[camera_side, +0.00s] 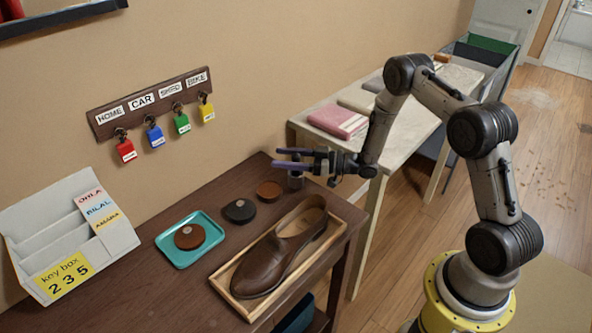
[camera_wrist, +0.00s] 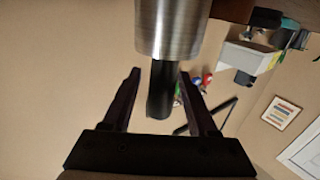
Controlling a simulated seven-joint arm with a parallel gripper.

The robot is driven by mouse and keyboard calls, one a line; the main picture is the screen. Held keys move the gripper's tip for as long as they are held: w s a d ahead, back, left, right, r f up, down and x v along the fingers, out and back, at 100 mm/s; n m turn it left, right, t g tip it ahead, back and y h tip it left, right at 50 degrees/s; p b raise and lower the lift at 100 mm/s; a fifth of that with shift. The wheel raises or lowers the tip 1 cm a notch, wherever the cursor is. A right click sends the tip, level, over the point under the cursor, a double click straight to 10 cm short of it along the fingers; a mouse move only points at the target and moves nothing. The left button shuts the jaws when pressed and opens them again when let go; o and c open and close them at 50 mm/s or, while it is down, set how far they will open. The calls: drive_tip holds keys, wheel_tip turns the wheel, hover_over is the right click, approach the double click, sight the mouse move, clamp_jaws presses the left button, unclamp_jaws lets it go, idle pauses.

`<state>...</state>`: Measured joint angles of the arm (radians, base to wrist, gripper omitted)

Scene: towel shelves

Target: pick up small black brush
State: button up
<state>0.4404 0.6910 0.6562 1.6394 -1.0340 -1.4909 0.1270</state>
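The small black brush (camera_wrist: 160,95) shows in the wrist view as a plain black handle sticking out of a metal cup (camera_wrist: 172,28). That view is upside down, so the handle points up in the room. Its bristle end is hidden in the cup. My gripper (camera_wrist: 158,75) is open, with one finger on each side of the handle in the picture and a gap on both sides. The brush is not clear there.
On the dark table (camera_side: 130,290) stand a shoe in a wooden tray (camera_side: 241,312), round tins (camera_side: 239,211), a teal tray (camera_side: 166,239) and a key box (camera_side: 28,262). A key rack (camera_side: 155,106) hangs on the wall. A pale table with folded towels (camera_side: 338,121) is behind.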

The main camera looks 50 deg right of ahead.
clamp_jaws()
wheel_tip(320, 180, up, 10)
idle(0.7)
